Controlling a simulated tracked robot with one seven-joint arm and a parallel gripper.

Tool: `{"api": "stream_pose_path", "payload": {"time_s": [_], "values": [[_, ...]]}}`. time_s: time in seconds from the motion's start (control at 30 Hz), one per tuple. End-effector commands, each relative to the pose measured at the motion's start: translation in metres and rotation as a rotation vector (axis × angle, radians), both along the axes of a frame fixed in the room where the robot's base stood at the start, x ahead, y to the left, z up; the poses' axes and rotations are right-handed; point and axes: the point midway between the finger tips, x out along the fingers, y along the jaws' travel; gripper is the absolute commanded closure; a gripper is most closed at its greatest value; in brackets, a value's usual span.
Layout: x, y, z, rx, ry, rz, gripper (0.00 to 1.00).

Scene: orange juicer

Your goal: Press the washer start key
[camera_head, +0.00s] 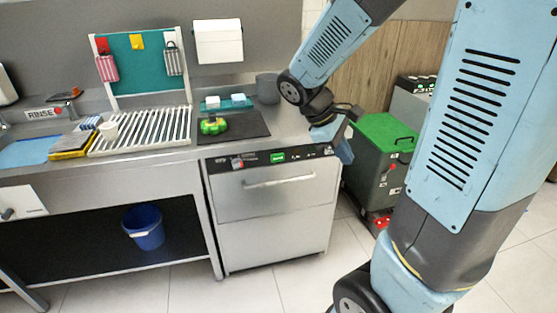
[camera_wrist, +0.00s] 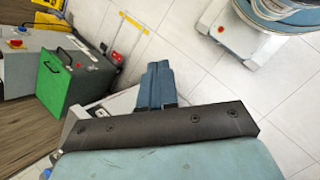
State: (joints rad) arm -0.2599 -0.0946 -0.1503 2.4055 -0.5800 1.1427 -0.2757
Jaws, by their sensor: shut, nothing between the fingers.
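The washer (camera_head: 274,216) is a steel under-counter machine with a bar handle, in the middle of the head view. Its black control strip (camera_head: 262,158) runs along the top front edge. A lit green key (camera_head: 278,156) sits near the middle of the strip, with a small red mark to its left; the lettering is too small to read. My gripper (camera_head: 345,153) is to the right of the strip's right end, pointing down, apart from the green key. In the wrist view its blue fingers (camera_wrist: 158,84) are together and empty. The key cannot be made out there.
A grey bin with a green lid (camera_head: 384,134) stands right of the washer, close behind my gripper. A green juicer-like item (camera_head: 213,126) sits on a dark mat on the counter. A blue bucket (camera_head: 144,227) is under the sink. The floor before the washer is clear.

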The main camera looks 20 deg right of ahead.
Motion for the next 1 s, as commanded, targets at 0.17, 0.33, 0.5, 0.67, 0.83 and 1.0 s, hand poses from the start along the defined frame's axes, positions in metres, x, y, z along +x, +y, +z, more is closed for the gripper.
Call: {"api": "stream_pose_path", "payload": {"time_s": [0.17, 0.33, 0.5, 0.67, 0.83, 1.0], "values": [[0.022, -0.010, -0.024, -0.141, 0.186, 0.142, 1.00], [0.043, -0.018, -0.043, -0.278, 0.357, 0.276, 1.00], [0.067, -0.021, -0.062, -0.419, 0.527, 0.410, 1.00], [0.091, -0.021, -0.079, -0.559, 0.687, 0.534, 1.00], [0.117, -0.016, -0.099, -0.714, 0.855, 0.662, 1.00], [0.143, -0.006, -0.121, -0.878, 1.021, 0.785, 1.00]]}}
